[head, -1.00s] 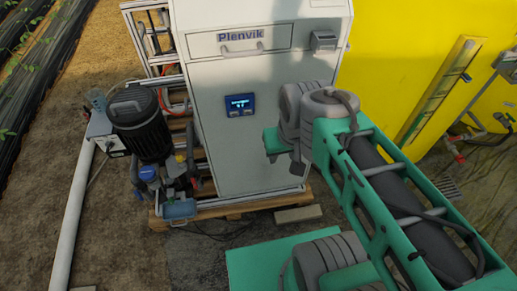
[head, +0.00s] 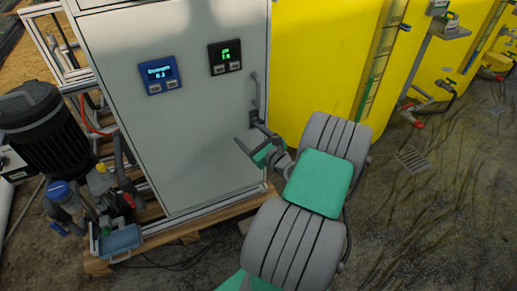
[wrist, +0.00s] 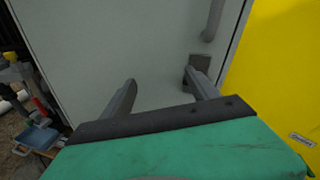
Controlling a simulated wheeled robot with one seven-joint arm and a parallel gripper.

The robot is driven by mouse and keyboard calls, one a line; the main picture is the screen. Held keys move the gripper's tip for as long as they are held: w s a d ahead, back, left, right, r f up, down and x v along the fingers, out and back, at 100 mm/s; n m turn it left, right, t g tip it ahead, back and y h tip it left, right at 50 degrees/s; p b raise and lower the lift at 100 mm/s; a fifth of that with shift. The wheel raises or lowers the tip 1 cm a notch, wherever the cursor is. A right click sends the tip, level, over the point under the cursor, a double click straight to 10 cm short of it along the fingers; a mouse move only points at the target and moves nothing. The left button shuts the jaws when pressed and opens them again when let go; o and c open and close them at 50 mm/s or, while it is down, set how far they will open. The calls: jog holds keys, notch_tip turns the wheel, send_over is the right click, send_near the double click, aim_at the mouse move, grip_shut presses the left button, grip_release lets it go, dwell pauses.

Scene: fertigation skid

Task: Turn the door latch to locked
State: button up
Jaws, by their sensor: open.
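The grey cabinet door (head: 200,130) is shut and fills much of the wrist view (wrist: 110,40). A small dark grey latch (head: 253,115) sits near the door's right edge, just below a vertical bar handle (head: 256,88). In the wrist view the latch (wrist: 199,61) is at the tip of my right finger, which partly hides it. I cannot tell its turn position or whether the finger touches it. My gripper (wrist: 160,80) is open and empty in front of the door. In the head view my gripper (head: 247,133) is just below the latch.
Two small displays, one blue (head: 160,75) and one black (head: 225,57), are on the door. A yellow tank (head: 310,70) stands close on the right. A black motor pump (head: 45,130) and pipes stand at left. A wooden pallet (head: 185,230) lies under the cabinet.

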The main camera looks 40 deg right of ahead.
jog(key=s+d+f+m+h, duration=0.3)
jog(key=s+d+m, duration=0.1)
jog(key=d+m, duration=0.1)
jog(key=b+x, duration=0.2)
jog(key=x, duration=0.6)
jog(key=shift+r+t, duration=0.3)
jog(key=shift+r, duration=0.35)
jog(key=c, duration=1.4)
